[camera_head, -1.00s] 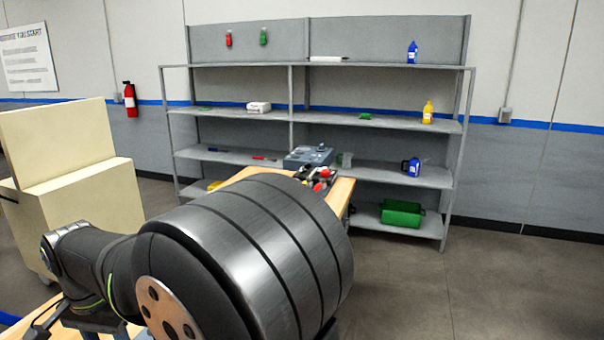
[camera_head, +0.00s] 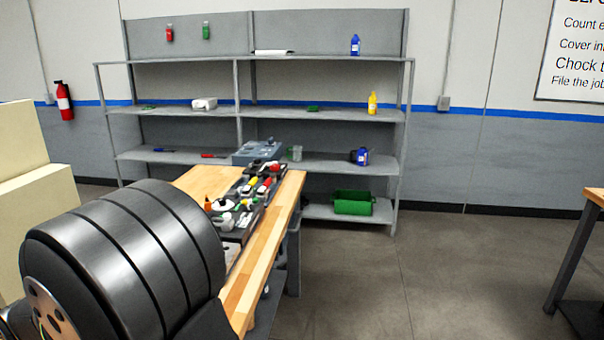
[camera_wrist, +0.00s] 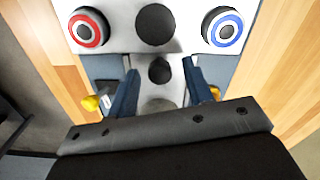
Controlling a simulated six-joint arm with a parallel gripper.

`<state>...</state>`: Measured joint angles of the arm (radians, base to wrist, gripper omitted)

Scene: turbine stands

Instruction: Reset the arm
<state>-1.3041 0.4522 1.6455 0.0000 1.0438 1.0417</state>
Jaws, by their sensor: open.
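In the wrist view my gripper (camera_wrist: 160,68) is open, with its two dark blue-grey fingers spread apart. A pale grey part with a dark round knob (camera_wrist: 160,71) shows between the fingers; I cannot tell whether either finger touches it. Ahead of the fingers is a white panel (camera_wrist: 117,30) bearing a red-ringed disc (camera_wrist: 88,27), a black disc (camera_wrist: 155,24) and a blue-ringed disc (camera_wrist: 222,27). In the head view only a thick dark section of my arm shows at the lower left, and my gripper is not visible there.
A wooden workbench (camera_head: 262,248) holds a tray of small tools and coloured parts (camera_head: 243,200) and a grey-blue case (camera_head: 258,151). Metal shelves (camera_head: 325,118) stand behind it, with a green bin (camera_head: 353,204). Another table (camera_head: 594,197) is at the right edge. Floor between is clear.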

